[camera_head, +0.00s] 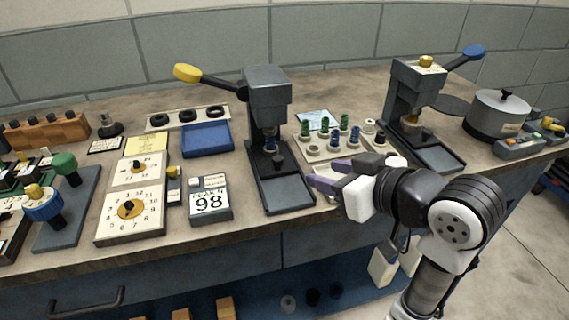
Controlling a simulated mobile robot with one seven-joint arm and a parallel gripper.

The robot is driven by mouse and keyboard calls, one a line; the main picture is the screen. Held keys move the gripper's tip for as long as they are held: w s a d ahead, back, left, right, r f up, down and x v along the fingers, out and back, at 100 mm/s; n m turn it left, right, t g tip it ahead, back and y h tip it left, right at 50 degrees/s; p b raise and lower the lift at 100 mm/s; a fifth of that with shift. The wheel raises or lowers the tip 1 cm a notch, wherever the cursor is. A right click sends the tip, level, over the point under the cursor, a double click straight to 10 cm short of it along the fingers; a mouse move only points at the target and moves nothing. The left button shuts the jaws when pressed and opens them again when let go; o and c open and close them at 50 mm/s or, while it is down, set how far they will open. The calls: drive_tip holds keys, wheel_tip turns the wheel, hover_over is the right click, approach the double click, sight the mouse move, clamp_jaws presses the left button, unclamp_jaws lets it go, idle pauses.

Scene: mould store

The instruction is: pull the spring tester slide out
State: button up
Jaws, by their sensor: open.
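A dark grey press with a yellow-tipped lever (268,100) stands at mid-bench. A second press with a blue-tipped lever (414,88) stands to the right, with a similar tray (438,155). No readable label tells me which is the spring tester. My gripper (322,175), with purple-grey fingers, is open just right of the middle press's tray. It looks empty; whether it touches the tray I cannot tell.
A holder with green and blue springs (335,138) stands behind my gripper. A grey pot (497,112) is at the far right. The bench front before the middle tray is clear.

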sight(280, 160)
drive_tip(key=x, duration=1.3)
drive_tip(key=shift+w+a, duration=0.1)
drive_tip(key=shift+a, duration=0.15)
clamp_jaws()
